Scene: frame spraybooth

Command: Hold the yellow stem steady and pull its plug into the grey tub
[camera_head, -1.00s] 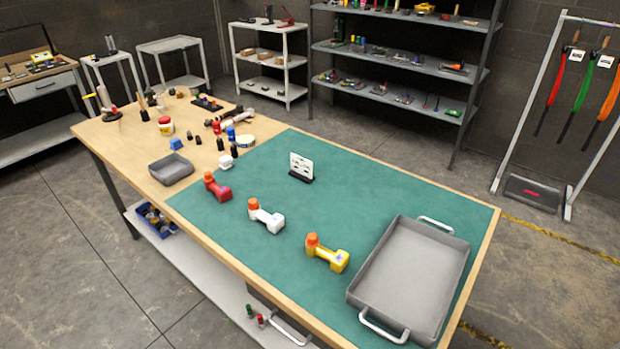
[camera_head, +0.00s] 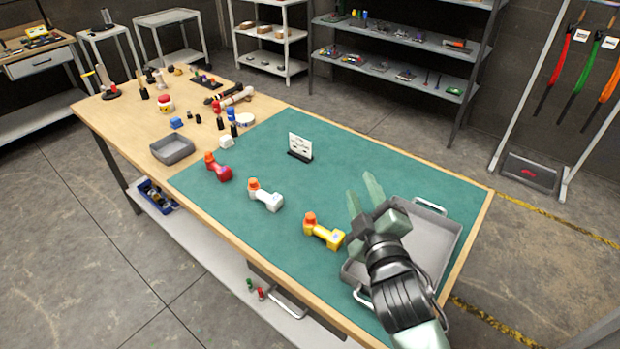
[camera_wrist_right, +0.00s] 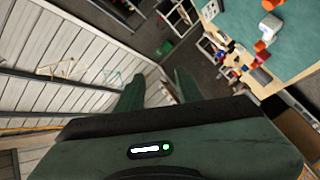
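The yellow stem (camera_head: 326,235) lies on the green mat, with its orange plug (camera_head: 310,219) at its upper left end. The grey tub (camera_head: 447,245) stands on the mat right of the stem. My right gripper (camera_head: 361,187) is in front of the tub in the head view and hides part of it. Its fingers are apart, with nothing between them; the wrist view also shows the open fingers (camera_wrist_right: 159,76). It is up and right of the yellow stem and not touching it. My left gripper is not in view.
A white stem (camera_head: 266,197) and a red stem (camera_head: 219,170) lie left of the yellow one. A white card in a black stand (camera_head: 300,148) is behind them. A small grey tray (camera_head: 172,150) and several small items fill the wooden end.

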